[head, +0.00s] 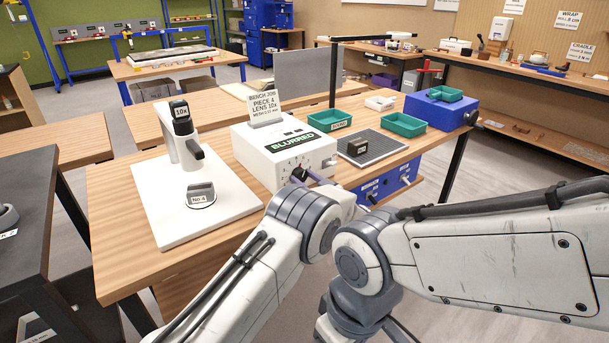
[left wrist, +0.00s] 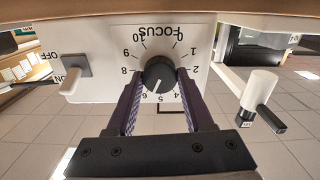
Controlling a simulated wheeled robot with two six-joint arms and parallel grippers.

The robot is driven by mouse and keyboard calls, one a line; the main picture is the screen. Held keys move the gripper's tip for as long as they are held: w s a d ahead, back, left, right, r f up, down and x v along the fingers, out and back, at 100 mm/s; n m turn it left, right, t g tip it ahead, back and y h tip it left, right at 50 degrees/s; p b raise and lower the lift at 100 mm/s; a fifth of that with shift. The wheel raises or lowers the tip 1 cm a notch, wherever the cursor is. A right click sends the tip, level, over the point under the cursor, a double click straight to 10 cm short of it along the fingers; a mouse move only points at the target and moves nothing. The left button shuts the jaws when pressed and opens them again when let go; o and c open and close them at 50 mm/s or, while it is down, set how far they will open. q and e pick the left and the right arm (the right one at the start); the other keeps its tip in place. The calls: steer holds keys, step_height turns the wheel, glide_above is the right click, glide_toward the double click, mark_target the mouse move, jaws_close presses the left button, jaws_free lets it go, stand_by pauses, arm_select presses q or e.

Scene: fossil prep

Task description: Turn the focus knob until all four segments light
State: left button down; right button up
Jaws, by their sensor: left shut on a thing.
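The focus knob (left wrist: 159,74) is a dark round knob on a white dial plate marked 0 to 10. Its white pointer line points near 5, slightly toward 6. My left gripper (left wrist: 160,82) is shut on the knob, one purple finger on each side. The box's display (head: 292,141) reads BLURRED in green. I cannot make out lit segments. My right gripper is not in view.
A white microscope stand (head: 184,140) with a 10X head and a NO.4 specimen (head: 201,194) stands left of the box. A toggle switch (left wrist: 76,72) sits beside the dial. Green trays (head: 404,125) and a dark mat (head: 384,150) lie to the right.

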arm_select(q)
steer(key=m+p, duration=0.1)
steer(key=m, duration=0.4)
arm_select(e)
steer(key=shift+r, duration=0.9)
arm_select(q)
steer(key=shift+p, duration=0.3)
steer(key=shift+c, duration=1.4)
jaws_free()
